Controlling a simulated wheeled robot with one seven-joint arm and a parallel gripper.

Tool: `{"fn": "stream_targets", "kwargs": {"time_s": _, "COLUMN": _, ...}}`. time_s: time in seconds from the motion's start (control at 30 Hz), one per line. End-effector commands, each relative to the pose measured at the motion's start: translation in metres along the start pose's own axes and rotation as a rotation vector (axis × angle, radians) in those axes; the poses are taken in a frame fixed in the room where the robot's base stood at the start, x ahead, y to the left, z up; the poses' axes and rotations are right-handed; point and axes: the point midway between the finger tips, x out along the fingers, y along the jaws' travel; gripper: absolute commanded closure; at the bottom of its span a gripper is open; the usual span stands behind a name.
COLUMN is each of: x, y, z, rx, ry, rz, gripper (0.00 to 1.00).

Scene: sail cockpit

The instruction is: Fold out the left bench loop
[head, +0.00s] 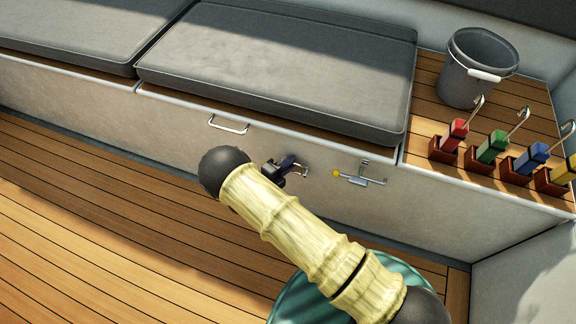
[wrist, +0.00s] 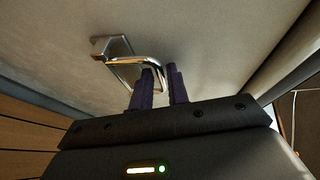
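A chrome bench loop (head: 302,170) sits on the pale bench front, right of the middle in the head view. My gripper (head: 284,165) is at this loop, partly hidden behind my arm. In the wrist view the loop (wrist: 128,60) juts from a small plate on the panel, and its outer bar runs down between the two dark fingers of my gripper (wrist: 161,82). The fingers are close together with the bar between them; the contact itself is partly hidden. The loop seems to stand out from the panel.
Another chrome handle (head: 228,124) is on the bench front to the left. Grey cushions (head: 280,70), a bucket (head: 478,66) and several coloured-handled items in holders stand above. The wooden floor (head: 90,220) is clear at left.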

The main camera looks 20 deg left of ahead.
Motion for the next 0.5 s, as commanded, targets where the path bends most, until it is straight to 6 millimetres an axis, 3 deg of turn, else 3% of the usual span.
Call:
{"fn": "stream_targets", "kwargs": {"time_s": 0.2, "x": 0.0002, "y": -0.0001, "z": 0.0001, "rx": 0.000, "ry": 0.000, "rz": 0.000, "gripper": 0.83}}
{"fn": "stream_targets", "kwargs": {"time_s": 0.3, "x": 0.0000, "y": -0.0001, "z": 0.0001, "rx": 0.000, "ry": 0.000, "rz": 0.000, "gripper": 1.00}}
{"fn": "stream_targets", "kwargs": {"time_s": 0.5, "x": -0.0002, "y": 0.0002, "z": 0.0001, "rx": 0.000, "ry": 0.000, "rz": -0.001, "gripper": 1.00}}
